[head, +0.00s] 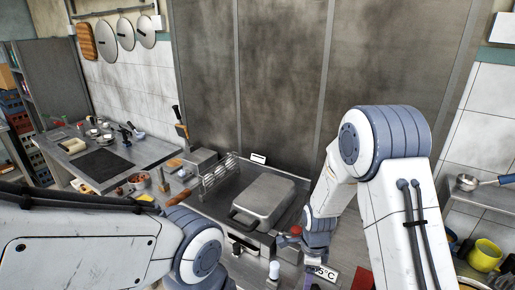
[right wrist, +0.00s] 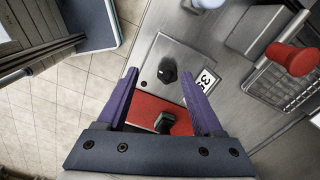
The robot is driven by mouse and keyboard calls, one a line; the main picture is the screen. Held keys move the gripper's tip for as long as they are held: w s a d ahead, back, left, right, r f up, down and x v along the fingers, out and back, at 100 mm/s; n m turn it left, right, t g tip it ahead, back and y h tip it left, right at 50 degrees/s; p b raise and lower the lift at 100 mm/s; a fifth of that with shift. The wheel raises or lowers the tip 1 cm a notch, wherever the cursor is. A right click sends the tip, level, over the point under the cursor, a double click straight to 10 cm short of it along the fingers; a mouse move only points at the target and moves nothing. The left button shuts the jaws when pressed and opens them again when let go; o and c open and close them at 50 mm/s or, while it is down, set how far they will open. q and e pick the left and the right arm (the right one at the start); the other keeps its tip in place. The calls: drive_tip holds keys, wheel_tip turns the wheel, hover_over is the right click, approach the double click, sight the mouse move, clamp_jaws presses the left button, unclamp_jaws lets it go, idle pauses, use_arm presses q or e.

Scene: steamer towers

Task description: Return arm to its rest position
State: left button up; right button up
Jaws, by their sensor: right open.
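My right arm (head: 395,205) comes in from the right in the head view and bends down at its wrist beside the fryer. Its gripper is largely hidden there. In the right wrist view my right gripper (right wrist: 160,80) is open, with two purple fingers apart and nothing between them. It is above a grey panel with a black knob (right wrist: 168,74) and a red patch (right wrist: 165,112). My left arm (head: 90,245) crosses the lower left of the head view, and its gripper is out of view.
A steel fryer with a closed lid (head: 268,198) and a wire basket (head: 217,172) stands mid-picture. A counter with a dark plate (head: 101,165) is at left. A saucepan (head: 468,183) and a yellow cup (head: 485,254) are at right.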

drive_tip(key=s+a+r+n+b, duration=0.3)
drive_tip(key=s+a+r+n, duration=0.65)
drive_tip(key=n, duration=0.55)
drive_tip(key=s+a+r+n+y+b, duration=0.1)
drive_tip(key=s+r+n+b, duration=0.1)
drive_tip(key=s+n, duration=1.1)
drive_tip(key=shift+a+r, duration=0.15)
drive_tip(key=shift+r, duration=0.45)
